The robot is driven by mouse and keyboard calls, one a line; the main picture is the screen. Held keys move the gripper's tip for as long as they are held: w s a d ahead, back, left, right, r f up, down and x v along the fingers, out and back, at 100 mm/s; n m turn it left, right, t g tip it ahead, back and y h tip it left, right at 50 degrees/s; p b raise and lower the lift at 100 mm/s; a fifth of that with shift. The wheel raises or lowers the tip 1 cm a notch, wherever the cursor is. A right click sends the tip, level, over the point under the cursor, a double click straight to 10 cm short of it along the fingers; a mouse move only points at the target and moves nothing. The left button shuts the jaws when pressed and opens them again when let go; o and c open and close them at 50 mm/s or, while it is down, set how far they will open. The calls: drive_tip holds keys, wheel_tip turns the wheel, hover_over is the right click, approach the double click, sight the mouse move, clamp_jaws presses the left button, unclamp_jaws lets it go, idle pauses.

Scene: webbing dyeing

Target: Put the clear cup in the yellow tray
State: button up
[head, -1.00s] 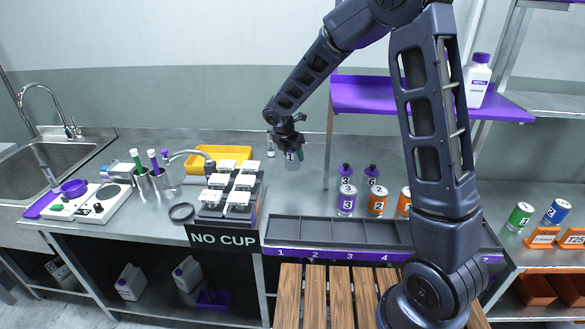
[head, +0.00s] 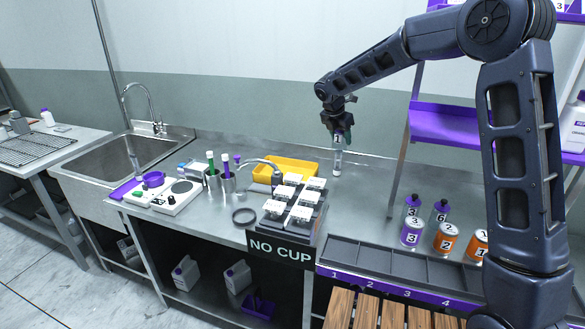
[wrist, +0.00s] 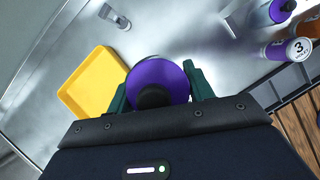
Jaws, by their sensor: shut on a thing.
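My gripper (head: 340,130) is shut on a bottle with a purple top and black cap (wrist: 158,75). Its green fingertips sit on both sides of the purple top in the wrist view. In the head view, the pale lower part of this bottle (head: 338,158) hangs below the fingers, and I cannot tell whether it touches the counter. The yellow tray (head: 308,163) lies on the counter to the left of my gripper. It also shows in the wrist view (wrist: 80,95), left of the held bottle. I cannot pick out a clear cup with certainty.
A block with several white-topped units (head: 297,205) and a NO CUP sign (head: 281,250) stand in front of the tray. Numbered bottles (head: 439,218) and cans (head: 411,232) stand to the right, behind an empty dark rack (head: 400,262). Steel counter between is bare.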

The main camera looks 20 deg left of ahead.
drive_tip(key=w+a+n, duration=0.1)
drive_tip(key=w+a, duration=0.3)
drive_tip(key=a, duration=0.6)
drive_tip(key=w+a+n, duration=0.1)
drive_tip(key=w+a, duration=0.3)
drive_tip(key=a, duration=0.6)
drive_tip(key=shift+y, duration=0.3)
drive_tip(key=f, duration=2)
drive_tip(key=shift+w+a+f, duration=0.1)
drive_tip(key=shift+w+f, duration=0.1)
drive_tip(key=shift+w, duration=0.1)
drive_tip(key=o, duration=1.1)
drive_tip(key=shift+f, duration=0.1)
drive_tip(key=v, duration=1.2)
